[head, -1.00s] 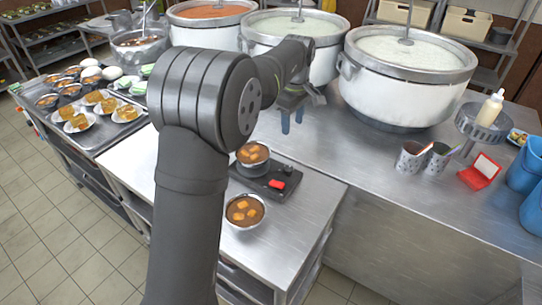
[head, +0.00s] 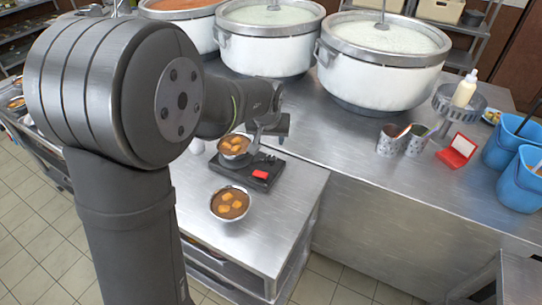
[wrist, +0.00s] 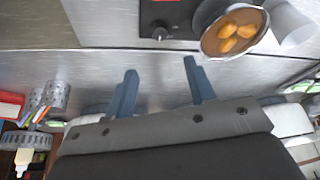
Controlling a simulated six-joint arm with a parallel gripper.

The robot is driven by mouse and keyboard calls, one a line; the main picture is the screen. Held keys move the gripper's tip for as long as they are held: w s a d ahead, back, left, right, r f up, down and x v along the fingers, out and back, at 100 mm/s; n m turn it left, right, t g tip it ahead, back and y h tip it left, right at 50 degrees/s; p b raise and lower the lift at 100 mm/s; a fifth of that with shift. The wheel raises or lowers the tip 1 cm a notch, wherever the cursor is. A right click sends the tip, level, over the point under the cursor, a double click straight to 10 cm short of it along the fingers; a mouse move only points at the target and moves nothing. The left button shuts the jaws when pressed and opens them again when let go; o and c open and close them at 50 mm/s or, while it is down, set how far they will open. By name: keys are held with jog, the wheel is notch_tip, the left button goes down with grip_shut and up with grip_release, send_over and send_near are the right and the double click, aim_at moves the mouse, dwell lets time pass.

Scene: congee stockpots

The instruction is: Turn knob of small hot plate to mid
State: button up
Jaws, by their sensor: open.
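The small hot plate (head: 226,168) is a flat black unit on the lower steel table, with a bowl of brown soup (head: 234,145) on its left part. It has a red part (head: 260,174) on its front right. In the wrist view, a small black knob (wrist: 160,33) shows on the plate's near edge, beside the bowl (wrist: 234,30). My gripper (wrist: 160,66) is open and empty in the wrist view, its blue fingers pointing toward the knob but apart from it. In the head view my gripper (head: 270,126) is just behind the plate, its fingers not clearly visible.
A second soup bowl (head: 230,203) stands in front of the hot plate. Large white stockpots (head: 380,72) line the back counter. Patterned cups (head: 391,140), a red box (head: 457,152) and blue buckets (head: 510,142) are at right. The counter between plate and cups is clear.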

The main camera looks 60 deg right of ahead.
aim_at(271, 157)
jog(key=x, duration=1.3)
jog(key=shift+d+f, duration=0.1)
jog(key=shift+f, duration=0.15)
jog(key=c, duration=1)
